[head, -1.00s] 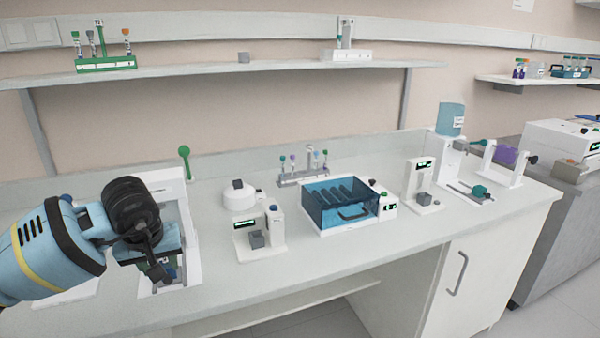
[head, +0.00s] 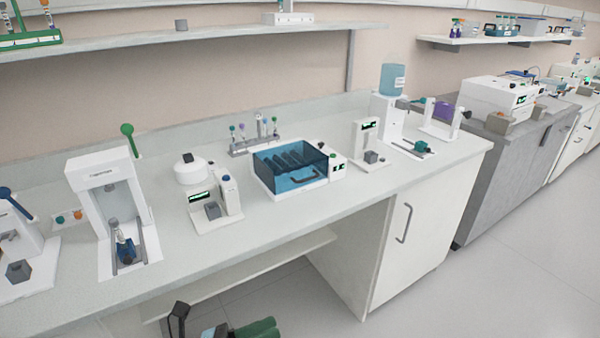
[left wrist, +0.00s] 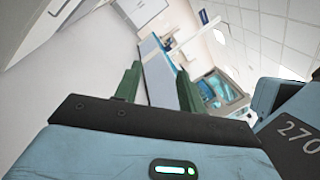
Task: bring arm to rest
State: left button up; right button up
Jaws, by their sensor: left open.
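My left gripper (head: 268,327) shows only in part at the bottom edge of the head view, below and in front of the counter. Its green fingers and a dark part of the wrist (head: 178,312) are visible; the rest of the arm is cut off. In the left wrist view the two green fingers of the left gripper (left wrist: 158,75) stand apart with nothing between them. My right gripper is not in view.
Open floor (head: 450,300) lies in front. A cabinet (head: 410,245) stands at the right.

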pick_arm(q)
jog(key=s+a+f+n+t+y, duration=0.2)
jog(key=a+f+n+t+y, duration=0.3)
jog(key=n, duration=0.8)
jog(key=s+a+f+n+t+y, duration=0.3)
jog(key=f+n+y, duration=0.4)
jog(key=n, duration=0.6)
jog(key=s+a+f+n+g+y, duration=0.2)
jog(key=s+f+n+g, duration=0.1)
jog(key=s+f+n, duration=0.3)
jog(key=s+a+f+n+g+y+p, duration=0.1)
jog(key=s+a+f+n+g+y, duration=0.1)
jog(key=s+f+n, duration=0.5)
jog(key=s+a+g, duration=0.1)
jog(key=s, duration=0.2)
jog(key=shift+s+a+f+g, duration=0.15)
jog(key=shift+a+f+g, duration=0.1)
jog(key=shift+a+g, duration=0.1)
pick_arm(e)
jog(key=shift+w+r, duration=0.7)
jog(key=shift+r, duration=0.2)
